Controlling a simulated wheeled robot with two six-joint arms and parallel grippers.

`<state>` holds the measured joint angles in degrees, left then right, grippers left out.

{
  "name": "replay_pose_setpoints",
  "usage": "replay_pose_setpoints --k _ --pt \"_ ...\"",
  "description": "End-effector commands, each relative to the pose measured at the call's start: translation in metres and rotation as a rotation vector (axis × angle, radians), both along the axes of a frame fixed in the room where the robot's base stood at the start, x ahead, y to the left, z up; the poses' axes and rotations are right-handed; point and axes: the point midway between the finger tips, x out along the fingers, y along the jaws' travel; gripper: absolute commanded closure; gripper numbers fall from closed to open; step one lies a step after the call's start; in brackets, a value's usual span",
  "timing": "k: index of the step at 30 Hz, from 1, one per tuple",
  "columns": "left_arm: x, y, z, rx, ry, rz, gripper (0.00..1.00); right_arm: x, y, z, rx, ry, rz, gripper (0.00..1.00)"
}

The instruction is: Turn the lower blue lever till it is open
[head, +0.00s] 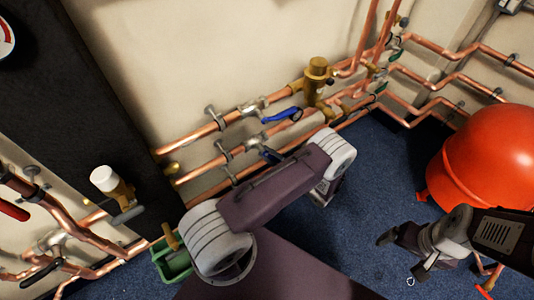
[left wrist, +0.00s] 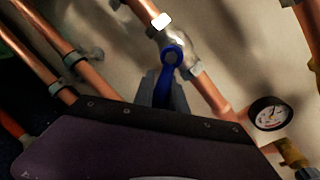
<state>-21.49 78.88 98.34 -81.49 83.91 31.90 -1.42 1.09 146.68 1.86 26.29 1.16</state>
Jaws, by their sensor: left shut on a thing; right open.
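The lower blue lever (head: 268,153) sits on a valve of the lower copper pipe, partly hidden behind my left arm in the head view. In the left wrist view the blue lever (left wrist: 171,56) shows its round hub on the valve, its handle slanting across the pipe at an angle. My left gripper (left wrist: 164,96) is shut on this handle, one grey finger on each side. The left fingers are hidden in the head view. My right gripper (head: 402,255) is open and empty over the blue floor at lower right, far from the valve.
An upper blue lever (head: 283,115) lies roughly along the pipe above. A brass fitting (head: 317,80) stands to its right. A red rounded vessel (head: 490,165) is near my right arm. A small gauge (left wrist: 269,114) shows in the left wrist view. Blue floor is clear between.

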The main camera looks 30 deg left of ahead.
Motion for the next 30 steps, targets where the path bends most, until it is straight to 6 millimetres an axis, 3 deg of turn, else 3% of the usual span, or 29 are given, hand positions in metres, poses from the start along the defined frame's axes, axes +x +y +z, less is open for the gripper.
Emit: replay_pose_setpoints --k 8,9,11,19,22,30 --pt "0.0 -0.001 -0.001 -0.002 0.0 -0.001 1.0 0.0 0.0 0.0 0.0 0.0 0.0 0.08" --pt "0.0 -0.001 -0.001 -0.002 0.0 -0.001 0.78 0.0 0.0 0.0 0.0 0.0 0.0 0.08" --pt "0.0 -0.001 -0.001 -0.002 0.0 -0.001 0.61 0.0 0.0 0.0 0.0 0.0 0.0 0.08" --pt "0.0 0.0 -0.001 0.002 0.004 -0.001 0.61 0.0 0.0 -0.001 0.0 0.0 0.0 0.08" --pt "-0.002 0.001 -0.006 0.025 0.059 0.0 0.61 0.0 0.0 -0.01 0.0 0.0 0.0 0.08" --pt "-0.024 0.01 -0.016 0.22 0.529 0.001 0.61 0.0 0.0 -0.06 0.0 0.0 0.0 0.08"
